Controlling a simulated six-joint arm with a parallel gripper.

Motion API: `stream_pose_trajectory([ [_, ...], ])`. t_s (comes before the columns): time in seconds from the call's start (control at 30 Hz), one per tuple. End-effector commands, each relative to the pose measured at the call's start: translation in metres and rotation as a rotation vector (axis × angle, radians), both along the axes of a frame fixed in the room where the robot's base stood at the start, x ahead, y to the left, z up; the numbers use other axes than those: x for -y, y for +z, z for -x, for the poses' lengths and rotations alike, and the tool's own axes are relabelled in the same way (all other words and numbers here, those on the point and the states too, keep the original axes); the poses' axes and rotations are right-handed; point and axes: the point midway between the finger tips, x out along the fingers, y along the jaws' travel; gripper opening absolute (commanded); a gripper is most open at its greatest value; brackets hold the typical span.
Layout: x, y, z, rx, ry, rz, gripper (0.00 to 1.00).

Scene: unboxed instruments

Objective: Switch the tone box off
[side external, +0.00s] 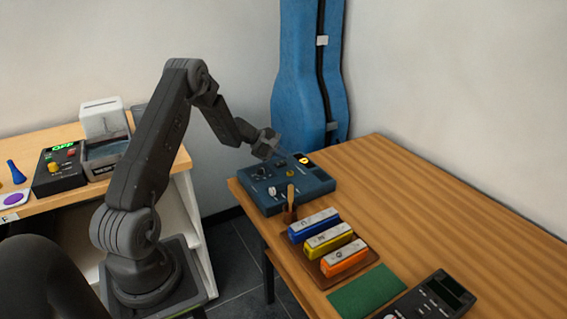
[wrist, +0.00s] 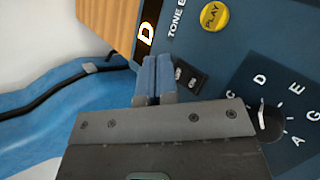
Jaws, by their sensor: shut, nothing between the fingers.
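The tone box (side external: 268,203) is a dark blue box at the far left corner of the wooden table; its panel (wrist: 222,58) fills the right of the wrist view. Its display (wrist: 147,32) is lit and shows a D. A yellow PLAY button (wrist: 214,16) and a lettered dial (wrist: 271,122) are on the panel. A small black switch (wrist: 188,77) lies just right of my fingertips in the wrist view. My gripper (wrist: 153,60) is shut and empty, over the box's edge near the switch. It also shows above the box in the side view (side external: 279,154). I cannot tell whether it touches.
A cup with a wooden stick (side external: 290,212), a tray of coloured bars (side external: 352,266), a green mat (side external: 365,291) and a black device (side external: 437,298) sit nearer on the table. A blue instrument case (side external: 300,85) stands behind. The table's right side is clear.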

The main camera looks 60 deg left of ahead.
Motion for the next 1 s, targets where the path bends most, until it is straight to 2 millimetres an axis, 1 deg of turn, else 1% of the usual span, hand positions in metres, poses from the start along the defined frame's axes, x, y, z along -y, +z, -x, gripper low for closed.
stream_pose_trajectory([
  [0.17, 0.0001, -0.0053, -0.0010, 0.000, 0.000, 0.000, 0.00],
  [0.53, 0.0000, -0.0057, -0.0009, 0.000, 0.000, 0.000, 0.00],
  [1.0, 0.0002, -0.0111, -0.0016, 0.000, 0.000, 0.000, 0.00],
])
